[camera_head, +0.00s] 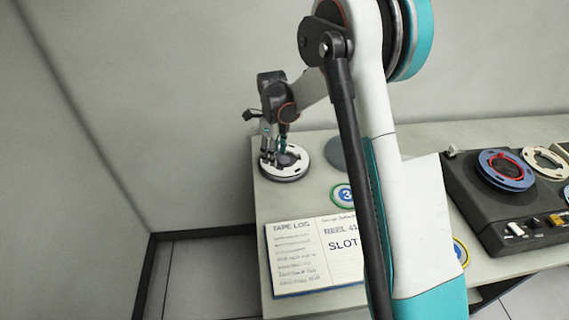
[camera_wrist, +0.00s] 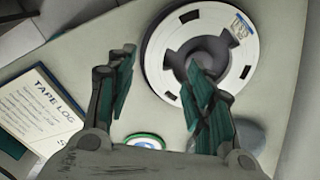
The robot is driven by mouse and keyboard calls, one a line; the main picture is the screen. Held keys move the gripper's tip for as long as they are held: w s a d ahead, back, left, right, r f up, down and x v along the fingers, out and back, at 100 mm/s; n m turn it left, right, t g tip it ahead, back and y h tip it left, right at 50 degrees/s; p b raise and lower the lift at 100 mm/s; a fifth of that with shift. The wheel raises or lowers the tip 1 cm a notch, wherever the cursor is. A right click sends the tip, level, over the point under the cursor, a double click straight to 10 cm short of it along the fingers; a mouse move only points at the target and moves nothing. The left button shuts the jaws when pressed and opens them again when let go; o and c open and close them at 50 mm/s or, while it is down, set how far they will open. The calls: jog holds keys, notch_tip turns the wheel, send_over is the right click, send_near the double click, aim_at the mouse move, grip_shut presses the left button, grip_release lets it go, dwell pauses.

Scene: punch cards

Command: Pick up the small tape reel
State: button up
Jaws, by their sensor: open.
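A white tape reel (camera_head: 283,174) with a dark open hub lies flat at the table's far left corner. It also shows in the wrist view (camera_wrist: 158,55), with a small blue-marked label on its rim. My gripper (camera_head: 272,154) is over this reel, fingers pointing down, open and empty. In the wrist view my gripper (camera_wrist: 160,92) has one finger over the reel's hub area and the other out to the left, beyond the rim. I cannot tell whether a finger touches the reel. A blue reel (camera_head: 489,168) sits on the tape machine. Which reel is the small one is unclear.
A tape log (camera_head: 292,262) lies open at the table's front left. A green-rimmed disc marked 3 (camera_head: 342,195) and a grey disc (camera_head: 336,154) lie near the reel. The black tape machine (camera_head: 480,212) stands at right with a cream reel (camera_head: 545,160). My arm hides the middle.

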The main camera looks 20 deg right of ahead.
aim_at(277, 171)
jog(key=f+b, duration=0.1)
jog(key=f, duration=0.1)
jog(key=f+b, duration=0.1)
jog(key=f, duration=0.2)
jog(key=f+b, duration=0.1)
jog(key=f, duration=0.1)
jog(key=shift+d+f, duration=0.25)
jog(key=shift+d, duration=0.05)
jog(key=shift+s, duration=0.15)
jog(key=c, duration=1.1)
jog(key=shift+r, duration=0.15)
